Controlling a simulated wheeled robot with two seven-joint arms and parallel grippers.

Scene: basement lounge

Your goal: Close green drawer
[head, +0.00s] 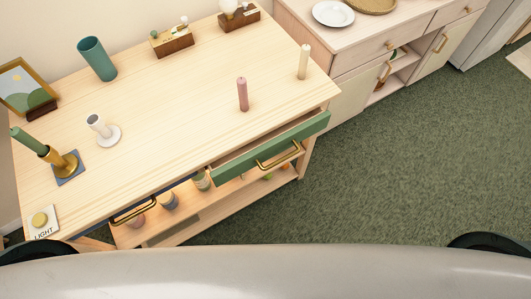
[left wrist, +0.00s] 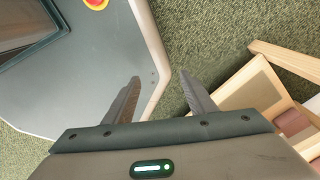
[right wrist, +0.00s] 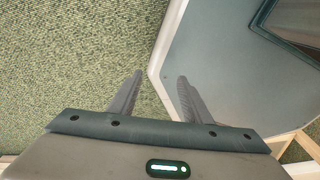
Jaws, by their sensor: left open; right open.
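The green drawer (head: 270,149) is at the right end of the light wooden table (head: 185,95). It is pulled partly out, with its open top showing. It has a brass handle (head: 279,156) on its green front. My left gripper (left wrist: 160,97) shows in the left wrist view, open and empty, with its fingers apart above the floor and my base. My right gripper (right wrist: 158,92) shows in the right wrist view, open and empty, over the carpet and my base. Neither gripper shows in the head view, and neither touches the drawer.
Jars sit on the lower shelf (head: 215,206). Green carpet (head: 400,165) at the right is clear.

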